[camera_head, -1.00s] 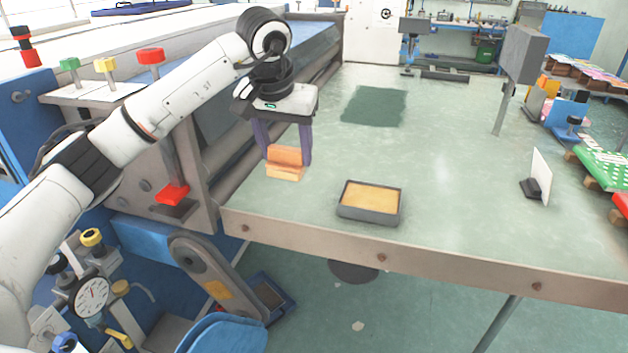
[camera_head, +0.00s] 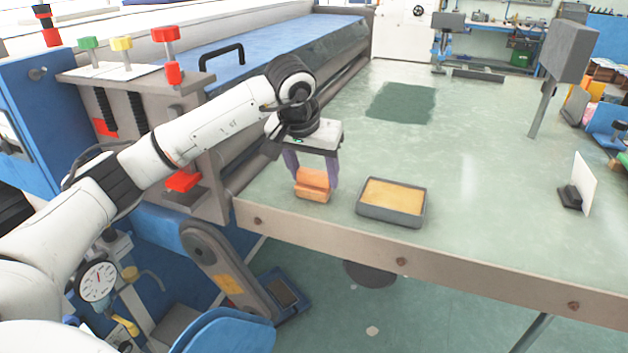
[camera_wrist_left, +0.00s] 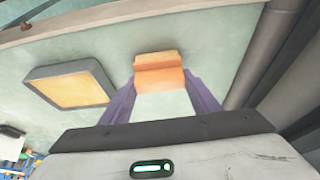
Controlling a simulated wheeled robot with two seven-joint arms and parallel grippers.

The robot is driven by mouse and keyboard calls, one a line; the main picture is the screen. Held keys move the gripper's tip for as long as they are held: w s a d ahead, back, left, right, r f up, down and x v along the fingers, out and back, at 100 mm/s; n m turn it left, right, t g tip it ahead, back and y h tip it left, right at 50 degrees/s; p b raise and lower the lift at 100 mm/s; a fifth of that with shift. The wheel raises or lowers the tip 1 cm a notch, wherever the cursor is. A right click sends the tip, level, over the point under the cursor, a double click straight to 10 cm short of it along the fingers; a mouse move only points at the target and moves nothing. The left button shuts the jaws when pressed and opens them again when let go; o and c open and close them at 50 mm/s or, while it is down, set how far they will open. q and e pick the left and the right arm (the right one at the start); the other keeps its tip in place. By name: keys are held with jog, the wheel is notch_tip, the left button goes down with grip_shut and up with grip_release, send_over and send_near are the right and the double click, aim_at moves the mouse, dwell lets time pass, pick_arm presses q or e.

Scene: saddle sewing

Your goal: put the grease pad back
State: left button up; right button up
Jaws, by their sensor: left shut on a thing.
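An orange two-step block (camera_head: 313,179), which I take for the grease pad, is between the fingers of my left gripper (camera_head: 312,180). The gripper points down over the near left corner of the green table and is shut on the block. In the left wrist view the block (camera_wrist_left: 158,70) sits upright between the purple fingers (camera_wrist_left: 160,100). I cannot tell whether its underside touches the table. A dark grey tray (camera_head: 390,219) with a flat tan filling lies just right of the block, apart from it; the tray (camera_wrist_left: 93,68) also shows in the wrist view. My right gripper is out of view.
The table's front edge (camera_head: 400,262) runs close below block and tray. A dark green patch (camera_head: 400,102) lies farther back. A small white upright card (camera_head: 583,183) and a grey box on a post (camera_head: 568,50) stand right. The middle of the table is clear.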

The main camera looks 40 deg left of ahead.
pick_arm(q)
jog(key=o, duration=1.1)
jog(key=shift+f, duration=0.1)
jog(key=shift+r, duration=0.2)
jog(key=v, duration=1.2)
jog(key=shift+d+f, duration=0.1)
